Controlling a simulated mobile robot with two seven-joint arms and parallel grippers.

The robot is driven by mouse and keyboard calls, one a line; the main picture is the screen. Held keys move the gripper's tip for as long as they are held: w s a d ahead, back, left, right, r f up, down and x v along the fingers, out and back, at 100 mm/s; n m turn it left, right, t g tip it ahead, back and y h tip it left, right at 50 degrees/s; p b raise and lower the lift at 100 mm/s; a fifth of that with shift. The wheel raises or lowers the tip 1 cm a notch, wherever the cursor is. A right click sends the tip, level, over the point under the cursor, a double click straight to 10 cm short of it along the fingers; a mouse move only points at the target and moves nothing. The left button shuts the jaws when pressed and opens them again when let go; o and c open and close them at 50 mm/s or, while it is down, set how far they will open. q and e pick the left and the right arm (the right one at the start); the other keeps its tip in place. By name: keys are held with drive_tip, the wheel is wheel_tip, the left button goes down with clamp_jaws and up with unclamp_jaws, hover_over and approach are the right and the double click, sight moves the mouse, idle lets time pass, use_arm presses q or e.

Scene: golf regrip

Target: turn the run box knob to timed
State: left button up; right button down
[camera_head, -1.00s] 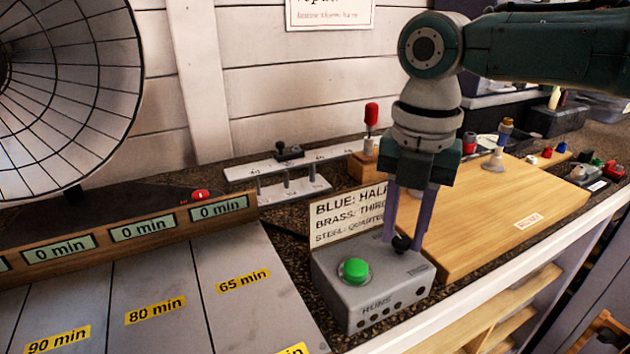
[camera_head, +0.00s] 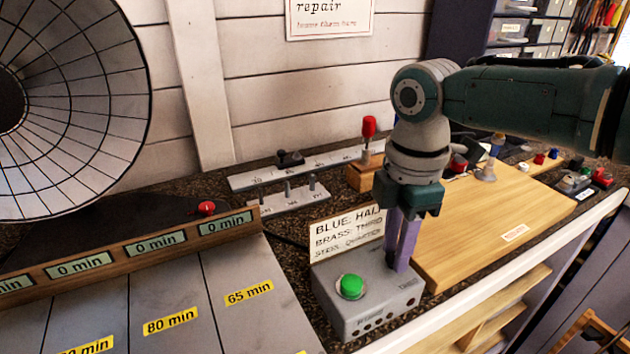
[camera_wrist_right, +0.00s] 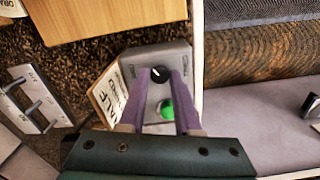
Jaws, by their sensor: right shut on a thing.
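The grey run box (camera_head: 385,292) stands on the bench with a round green button (camera_head: 350,286) on its top. My right gripper (camera_head: 400,262) points down at the right part of the box top. Its purple fingers are shut on the black knob (camera_wrist_right: 160,74), which the head view hides behind them. In the right wrist view the knob shows between the fingertips with a white pointer mark. The lettering around the knob is too small to read. My left gripper is in neither view.
A white sign card (camera_head: 346,234) stands close behind the box. A wooden board (camera_head: 490,225) lies to the right, and a grey panel with minute labels (camera_head: 235,300) to the left. A red-topped tool in a wooden block (camera_head: 362,176) stands farther back.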

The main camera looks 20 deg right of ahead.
drive_tip(key=m+p, duration=0.1)
drive_tip(key=m, duration=0.4)
drive_tip(key=shift+r+m+p, duration=0.1)
drive_tip(key=shift+m+p, duration=0.2)
drive_tip(key=shift+p, duration=0.1)
drive_tip(key=m+p, duration=0.1)
drive_tip(key=m, duration=0.5)
drive_tip(key=m+p, duration=0.1)
drive_tip(key=m, duration=0.5)
drive_tip(key=shift+m, duration=0.3)
drive_tip(key=m, duration=0.4)
drive_tip(key=shift+p, duration=0.3)
drive_tip(key=shift+m, duration=0.8)
drive_tip(key=c, duration=0.6)
unclamp_jaws()
drive_tip(key=shift+c, duration=0.2)
